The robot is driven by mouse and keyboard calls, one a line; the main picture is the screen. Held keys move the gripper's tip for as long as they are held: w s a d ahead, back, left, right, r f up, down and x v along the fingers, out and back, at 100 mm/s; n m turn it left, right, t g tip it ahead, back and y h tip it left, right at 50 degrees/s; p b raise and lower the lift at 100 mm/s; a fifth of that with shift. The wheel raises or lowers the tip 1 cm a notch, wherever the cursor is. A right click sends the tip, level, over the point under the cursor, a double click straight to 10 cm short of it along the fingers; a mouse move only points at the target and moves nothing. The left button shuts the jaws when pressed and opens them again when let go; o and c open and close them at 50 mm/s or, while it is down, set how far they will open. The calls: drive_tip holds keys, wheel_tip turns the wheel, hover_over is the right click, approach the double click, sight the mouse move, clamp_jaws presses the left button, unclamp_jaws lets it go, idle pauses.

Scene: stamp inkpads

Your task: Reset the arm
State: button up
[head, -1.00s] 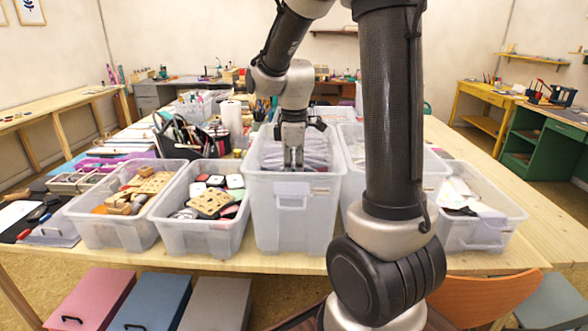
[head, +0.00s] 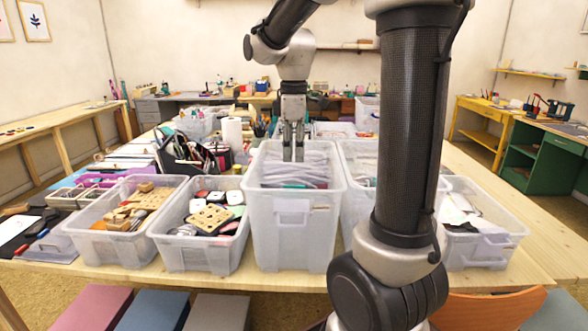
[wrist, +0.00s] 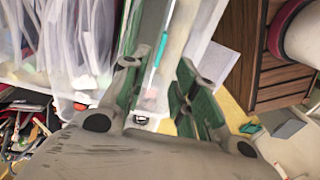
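My gripper (head: 293,158) points down over the tall clear bin in the middle of the table in the head view. Its two fingers are apart with nothing between them. In the wrist view the open fingers (wrist: 160,95) show with green inner faces. Several inkpads (head: 236,197) in different colours lie in the low clear bin left of the tall one, around a pale wooden block with holes (head: 210,219). No inkpad is in my gripper.
The tall bin (head: 292,225) holds pale plastic bags (head: 300,170). Other clear bins stand close on both sides, one with wooden pieces (head: 128,217). A pen organiser (head: 190,155) and a white paper roll (head: 232,135) stand behind. Air above the bins is mostly free.

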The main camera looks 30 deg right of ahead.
drive_tip(key=shift+r, duration=0.75)
drive_tip(key=s+a+f+m+t, duration=0.1)
drive_tip(key=s+m+t, duration=0.3)
drive_tip(key=s+m, duration=0.7)
drive_tip(key=s, duration=0.7)
drive_tip(key=shift+a, duration=0.3)
drive_tip(key=shift+a, duration=0.1)
